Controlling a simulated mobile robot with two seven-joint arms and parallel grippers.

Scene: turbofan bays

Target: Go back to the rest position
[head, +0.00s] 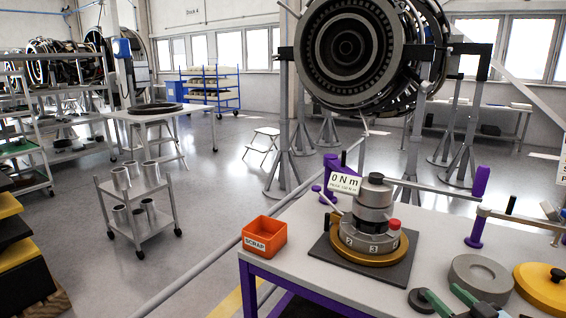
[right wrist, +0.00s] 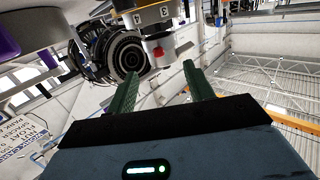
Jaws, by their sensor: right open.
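My right gripper (head: 437,291) shows at the bottom right of the head view, its green fingers over the front of the workbench (head: 290,220). The fingers are spread apart with nothing between them. In the right wrist view the two green fingers (right wrist: 160,72) also stand open and empty. The grey stepped torque fixture (head: 372,220), with a red knob and a "0 N m" display (head: 345,182), stands beyond and left of the gripper, apart from it. My left gripper is not in view.
An orange SCRAP bin (head: 264,238) sits at the bench's left corner. A turbofan (head: 365,50) hangs on stands behind.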

